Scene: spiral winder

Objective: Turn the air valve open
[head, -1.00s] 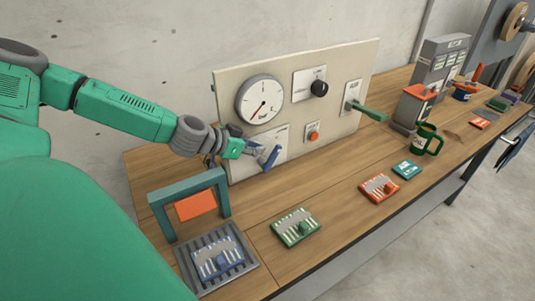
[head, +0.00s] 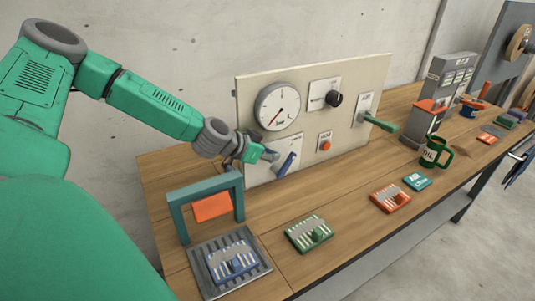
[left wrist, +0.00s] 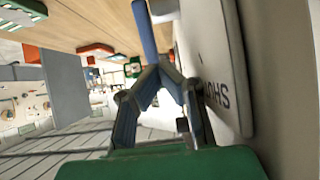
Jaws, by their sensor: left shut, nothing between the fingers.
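A blue lever handle (head: 287,163) sits on a white plate (head: 264,174) low on the beige panel, below the round gauge. It slants up to the right. In the left wrist view the blue handle (left wrist: 145,32) is straight ahead of the fingertips, beside the plate with partly visible lettering (left wrist: 222,65). My left gripper (head: 272,155) is at the panel just left of the handle, shut and empty. In the left wrist view its fingertips (left wrist: 158,74) meet close to the handle's end; contact cannot be told. My right gripper is not in view.
The panel also carries the gauge (head: 278,107), a black knob (head: 334,99), an orange button (head: 326,146) and a green lever (head: 379,122). A teal frame (head: 177,212) with an orange plate stands below my forearm.

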